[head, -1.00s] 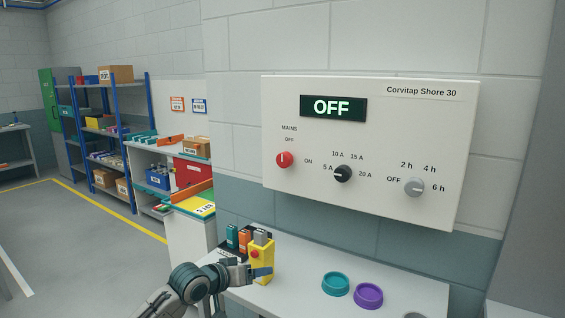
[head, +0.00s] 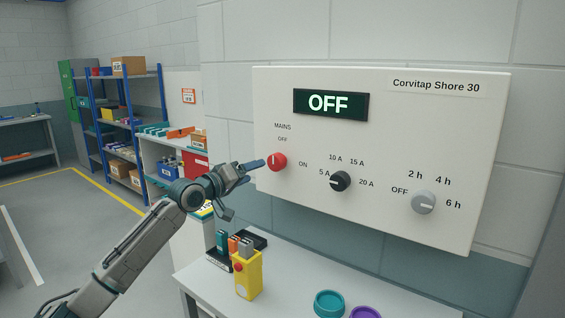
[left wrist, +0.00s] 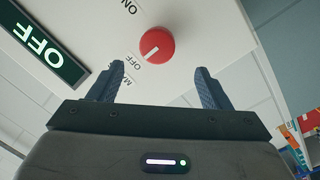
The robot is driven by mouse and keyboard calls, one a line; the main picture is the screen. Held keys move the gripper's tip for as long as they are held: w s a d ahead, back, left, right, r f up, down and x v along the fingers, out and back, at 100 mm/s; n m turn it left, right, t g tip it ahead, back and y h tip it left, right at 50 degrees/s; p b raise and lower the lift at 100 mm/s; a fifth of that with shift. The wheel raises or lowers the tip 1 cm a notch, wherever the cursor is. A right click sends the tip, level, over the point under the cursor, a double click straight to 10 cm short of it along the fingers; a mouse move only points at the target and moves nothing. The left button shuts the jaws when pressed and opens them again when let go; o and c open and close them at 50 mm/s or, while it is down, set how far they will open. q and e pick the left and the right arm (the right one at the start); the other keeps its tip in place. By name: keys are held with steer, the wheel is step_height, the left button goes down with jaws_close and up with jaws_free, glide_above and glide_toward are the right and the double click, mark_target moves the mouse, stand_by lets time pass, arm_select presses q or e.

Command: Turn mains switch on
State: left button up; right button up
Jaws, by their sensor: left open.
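The mains switch (head: 277,162) is a round red knob with a white mark, on the left of a white wall panel (head: 400,130). Its mark points up toward OFF, with ON printed to its right. The display (head: 331,104) reads OFF. My left gripper (head: 260,165) is just left of the knob in the head view. In the left wrist view its two fingers (left wrist: 160,88) are apart and empty, with the red knob (left wrist: 157,45) beyond and between them, not touching. My right gripper is not in view.
The panel also has a black amp knob (head: 340,181) and a grey timer knob (head: 423,202). Below, a bench (head: 280,282) holds a yellow box with a red button (head: 247,277), a teal dish (head: 329,303) and a purple dish (head: 366,313). Shelving stands at the left.

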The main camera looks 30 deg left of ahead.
mark_target(273, 164)
arm_select(q)
steer(key=w+p, duration=0.1)
steer(key=w, duration=0.1)
steer(key=w+d+p, duration=0.1)
steer(key=w, duration=0.2)
steer(key=w+p, duration=0.2)
steer(key=w, duration=0.1)
steer(key=shift+w+d+r, duration=0.15)
steer(key=shift+d+r, duration=0.1)
steer(key=shift+d, duration=0.1)
steer(key=shift+w+d, duration=0.1)
steer(key=shift+w, duration=0.4)
steer(key=shift+w+f, duration=0.2)
steer(key=c, duration=1)
